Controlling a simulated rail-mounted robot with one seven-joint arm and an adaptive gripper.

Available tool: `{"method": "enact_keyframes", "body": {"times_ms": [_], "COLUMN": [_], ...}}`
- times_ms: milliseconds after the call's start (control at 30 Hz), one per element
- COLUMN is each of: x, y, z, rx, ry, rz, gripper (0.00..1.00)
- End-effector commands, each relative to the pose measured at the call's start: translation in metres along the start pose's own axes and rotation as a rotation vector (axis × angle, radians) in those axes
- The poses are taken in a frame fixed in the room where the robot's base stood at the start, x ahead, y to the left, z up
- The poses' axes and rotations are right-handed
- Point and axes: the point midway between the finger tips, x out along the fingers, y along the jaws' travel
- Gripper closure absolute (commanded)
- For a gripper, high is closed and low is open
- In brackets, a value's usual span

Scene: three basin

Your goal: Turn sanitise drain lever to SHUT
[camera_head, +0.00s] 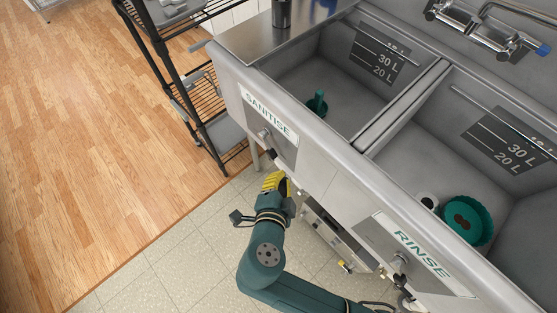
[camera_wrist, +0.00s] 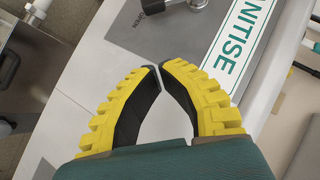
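The sanitise drain lever (camera_head: 266,136) is on the front panel of the left basin, below the green SANITISE label (camera_head: 268,112). My gripper (camera_head: 276,178), with yellow-backed fingers, is below and in front of that panel, apart from the lever. In the wrist view my gripper's fingertips (camera_wrist: 160,67) meet or nearly meet, with nothing between them.
The RINSE label (camera_head: 421,253) and another lever (camera_head: 399,262) are on the panel to the right. A dark wire rack (camera_head: 190,95) stands left of the basins. A green plug (camera_head: 317,103) stands in the sanitise basin. Tiled floor (camera_head: 185,245) is open at the left.

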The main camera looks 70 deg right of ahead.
Motion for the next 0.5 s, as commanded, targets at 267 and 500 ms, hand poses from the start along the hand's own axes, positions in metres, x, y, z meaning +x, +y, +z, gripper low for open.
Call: {"method": "enact_keyframes", "body": {"times_ms": [267,500], "x": [0.063,0.100], "y": [0.002,0.002], "z": [-0.001,0.020], "rx": [0.002,-0.001], "ry": [0.005,0.000], "rz": [0.003,0.000], "gripper": [1.00,1.00]}}
